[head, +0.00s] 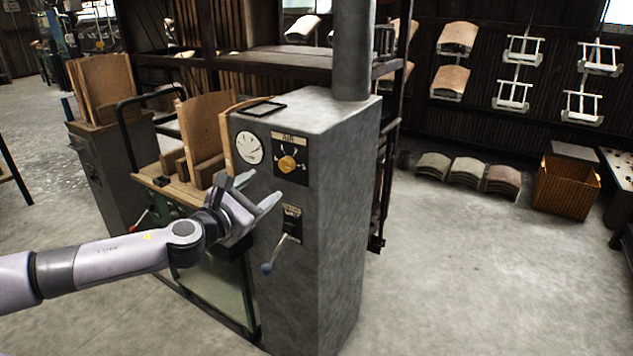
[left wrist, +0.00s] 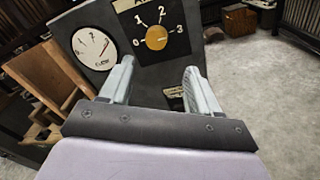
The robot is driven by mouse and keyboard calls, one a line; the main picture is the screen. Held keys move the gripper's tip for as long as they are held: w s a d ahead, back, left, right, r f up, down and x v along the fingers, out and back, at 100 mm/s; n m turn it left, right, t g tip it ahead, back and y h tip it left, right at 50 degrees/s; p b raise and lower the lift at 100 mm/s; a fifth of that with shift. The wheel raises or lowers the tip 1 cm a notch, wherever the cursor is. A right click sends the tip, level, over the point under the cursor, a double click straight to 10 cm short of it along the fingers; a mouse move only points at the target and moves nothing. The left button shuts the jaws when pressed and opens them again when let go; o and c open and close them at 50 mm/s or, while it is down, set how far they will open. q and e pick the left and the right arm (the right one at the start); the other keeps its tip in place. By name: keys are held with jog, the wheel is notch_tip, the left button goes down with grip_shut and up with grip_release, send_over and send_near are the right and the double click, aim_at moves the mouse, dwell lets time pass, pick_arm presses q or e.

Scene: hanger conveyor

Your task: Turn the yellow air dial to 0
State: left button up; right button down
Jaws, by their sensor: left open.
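The yellow air dial (head: 287,164) is a round knob on a black plate marked AIR, on the front of a grey metal cabinet (head: 335,200). In the left wrist view the dial (left wrist: 156,38) is ringed by the numbers 0 to 3, with 0 at its left. I cannot tell for sure which number it points to. My left gripper (head: 258,192) is open and empty, below and left of the dial in the head view. In the left wrist view its fingers (left wrist: 159,68) stand apart below the dial, not touching it. My right gripper is not in view.
A white round gauge (head: 249,148) sits left of the dial. A lever with a blue-grey knob (head: 267,267) hangs below it. Curved wooden boards (head: 206,135) stand left of the cabinet. A wicker basket (head: 566,187) is far right.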

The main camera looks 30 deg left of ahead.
aim_at(284, 166)
pick_arm(q)
jog(key=shift+m, duration=0.4)
jog(key=shift+w+r, duration=0.25)
jog(key=shift+w, duration=1.7)
jog(key=shift+w+r, duration=0.2)
jog(key=shift+w, duration=1.7)
jog(key=c, duration=1)
